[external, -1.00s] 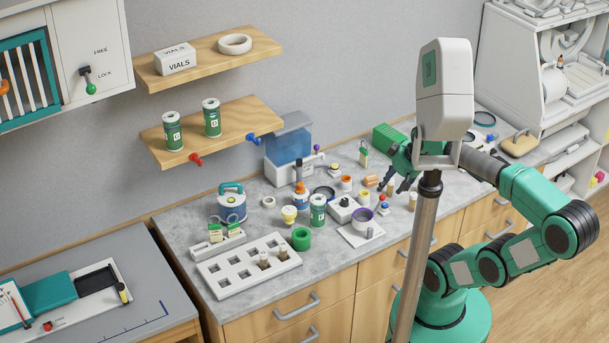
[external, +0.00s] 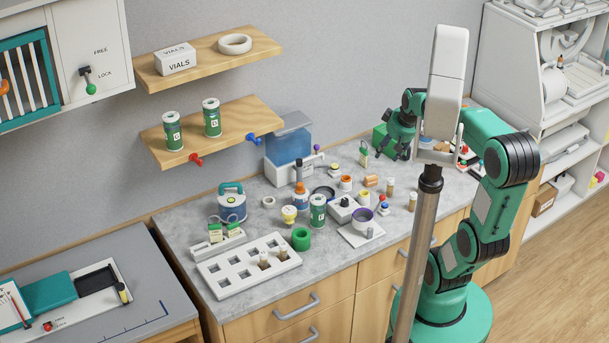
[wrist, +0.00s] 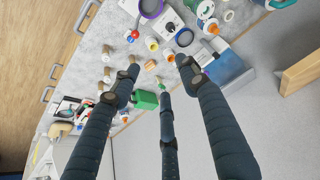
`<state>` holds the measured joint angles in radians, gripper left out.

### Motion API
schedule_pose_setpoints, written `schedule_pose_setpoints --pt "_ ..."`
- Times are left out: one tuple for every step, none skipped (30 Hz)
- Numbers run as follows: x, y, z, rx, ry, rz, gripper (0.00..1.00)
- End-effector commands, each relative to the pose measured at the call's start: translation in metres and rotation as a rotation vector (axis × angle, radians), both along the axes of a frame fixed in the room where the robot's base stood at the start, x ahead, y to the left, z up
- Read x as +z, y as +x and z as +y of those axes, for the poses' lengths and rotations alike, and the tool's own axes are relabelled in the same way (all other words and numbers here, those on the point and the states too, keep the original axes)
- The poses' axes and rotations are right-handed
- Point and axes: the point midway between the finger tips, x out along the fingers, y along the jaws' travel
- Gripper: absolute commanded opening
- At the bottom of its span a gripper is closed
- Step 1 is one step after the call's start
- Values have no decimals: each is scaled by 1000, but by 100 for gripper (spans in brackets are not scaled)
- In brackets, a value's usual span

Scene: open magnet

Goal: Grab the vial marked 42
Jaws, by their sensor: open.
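No number 42 is legible on any vial. Small brown vials stand on the counter (external: 205,282), one vial (external: 390,186) right of the middle and another vial (external: 412,202) nearer the front edge. In the wrist view, small tan-topped vials (wrist: 106,53) show left of the fingers. My gripper (external: 391,156) is open and empty above the back right of the counter. Its spread fingers also show in the wrist view (wrist: 157,72).
A blue-windowed container (external: 290,147) stands by the wall. The lower shelf (external: 235,130) juts out at the left. Several small items crowd the counter's middle.

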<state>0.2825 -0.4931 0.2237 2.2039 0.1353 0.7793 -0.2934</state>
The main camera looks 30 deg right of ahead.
Motion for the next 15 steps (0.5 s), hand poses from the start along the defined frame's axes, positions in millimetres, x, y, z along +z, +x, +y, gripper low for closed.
schedule_pose_setpoints --pt "-5 13 -18 -16 4 10 44" --pt "-8 21 -28 -22 4 12 44" --pt "-12 31 -42 -28 4 14 44" --pt "-16 38 -53 -35 7 16 44" --pt "-19 44 -64 -41 6 18 44" --pt "-25 53 -79 -47 7 20 44" --pt "-30 59 -91 -55 9 22 44" --pt "-34 64 -103 -61 8 23 44" --pt "-41 71 -119 -69 9 26 44" --pt "-47 76 -132 -77 10 28 44" --pt "-52 80 -144 -82 10 28 44" --pt "-60 85 -162 -90 9 30 44" --pt "-67 88 -175 -99 11 32 44" --pt "-74 92 -188 -105 11 33 44" --pt "-83 95 -206 -114 11 35 44"
